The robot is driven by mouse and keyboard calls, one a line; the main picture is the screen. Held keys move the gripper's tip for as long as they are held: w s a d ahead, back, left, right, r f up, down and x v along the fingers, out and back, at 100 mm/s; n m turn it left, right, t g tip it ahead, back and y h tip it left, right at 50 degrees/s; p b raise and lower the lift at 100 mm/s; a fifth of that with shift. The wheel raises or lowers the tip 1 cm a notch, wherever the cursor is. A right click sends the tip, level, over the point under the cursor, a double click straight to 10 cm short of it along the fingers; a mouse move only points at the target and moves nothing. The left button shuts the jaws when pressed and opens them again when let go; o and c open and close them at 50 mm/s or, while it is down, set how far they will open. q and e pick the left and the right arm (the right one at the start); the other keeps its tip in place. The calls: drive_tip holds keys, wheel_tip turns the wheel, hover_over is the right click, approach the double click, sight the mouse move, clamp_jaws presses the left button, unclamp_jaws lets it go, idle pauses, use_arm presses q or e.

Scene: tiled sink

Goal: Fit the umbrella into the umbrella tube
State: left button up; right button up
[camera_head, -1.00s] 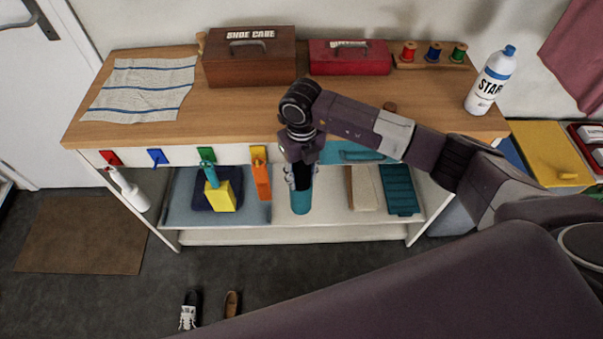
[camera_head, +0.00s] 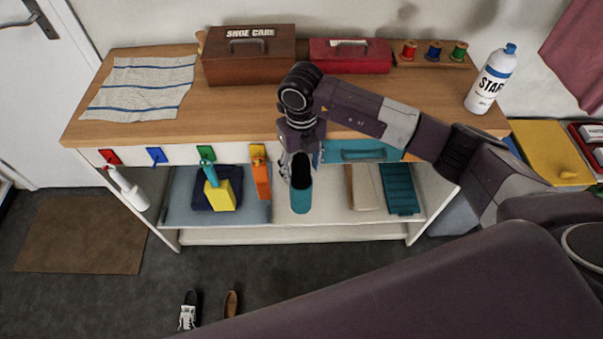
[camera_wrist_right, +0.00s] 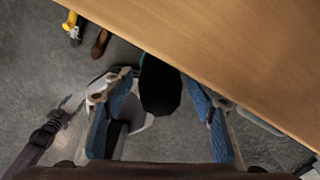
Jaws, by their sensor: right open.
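The umbrella tube (camera_head: 301,201) is a teal cylinder with a dark open top, upright in front of the bench. My right gripper (camera_head: 294,164) is just above its mouth, fingers pointing down. In the right wrist view the right gripper (camera_wrist_right: 160,88) is open, and the dark round top of the tube (camera_wrist_right: 160,92) shows between the blue finger pads. I cannot tell whether anything is inside the tube, and I cannot surely make out the umbrella. At the lower left of that view is what looks like my left gripper (camera_wrist_right: 66,104), its jaws too small to judge.
The wooden bench (camera_head: 230,112) carries a shoe care box (camera_head: 250,70), a red box (camera_head: 350,64), spools and a white bottle (camera_head: 491,85). Colored hooks line its front; an orange item (camera_head: 262,180) hangs close left of the tube. Shoes (camera_head: 188,315) lie on the floor.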

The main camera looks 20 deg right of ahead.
wheel_tip(320, 180, up, 9)
drive_tip(key=shift+r+b, duration=0.1)
drive_tip(key=shift+b, duration=0.55)
